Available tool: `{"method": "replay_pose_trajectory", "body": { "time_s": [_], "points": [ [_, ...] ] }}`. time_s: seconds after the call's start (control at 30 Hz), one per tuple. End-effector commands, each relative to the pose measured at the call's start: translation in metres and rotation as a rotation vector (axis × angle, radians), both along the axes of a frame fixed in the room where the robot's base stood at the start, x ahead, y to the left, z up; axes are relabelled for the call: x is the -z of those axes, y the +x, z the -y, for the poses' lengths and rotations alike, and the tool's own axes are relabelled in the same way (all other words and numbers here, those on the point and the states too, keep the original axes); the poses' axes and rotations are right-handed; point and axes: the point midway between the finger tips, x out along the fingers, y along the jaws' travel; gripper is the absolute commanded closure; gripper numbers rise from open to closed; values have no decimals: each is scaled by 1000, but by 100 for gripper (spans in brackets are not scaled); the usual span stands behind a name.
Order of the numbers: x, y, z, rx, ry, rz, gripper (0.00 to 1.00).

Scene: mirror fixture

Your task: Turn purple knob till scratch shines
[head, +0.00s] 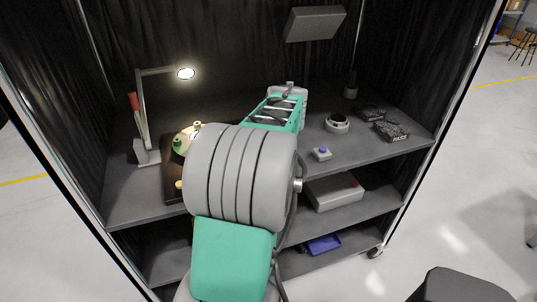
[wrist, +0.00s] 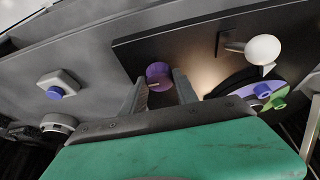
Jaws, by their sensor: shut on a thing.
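The purple knob (wrist: 158,72) is round with a pale mark on its face and sits at the edge of a dark board (wrist: 140,48). My gripper (wrist: 160,80) has one finger on either side of the knob and is shut on it. In the head view my own arm hides the gripper and the knob; part of the dark board (head: 172,193) shows left of the arm. A bright patch lies on the board to the right of the knob in the wrist view. I cannot make out a scratch.
A lit lamp (head: 186,73) stands at the left. A blue-button box (head: 321,154) and a grey ring (head: 337,123) lie to the right.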

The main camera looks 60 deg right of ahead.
Motion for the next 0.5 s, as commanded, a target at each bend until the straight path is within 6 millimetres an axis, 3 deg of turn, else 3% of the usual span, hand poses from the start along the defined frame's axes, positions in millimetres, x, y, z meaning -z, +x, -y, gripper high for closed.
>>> {"method": "replay_pose_trajectory", "body": {
  "time_s": [0.47, 0.5],
  "points": [
    [-1, 0, 1, -17, -3, 1, 100],
    [-1, 0, 1, -17, -3, 1, 64]
  ]
}}
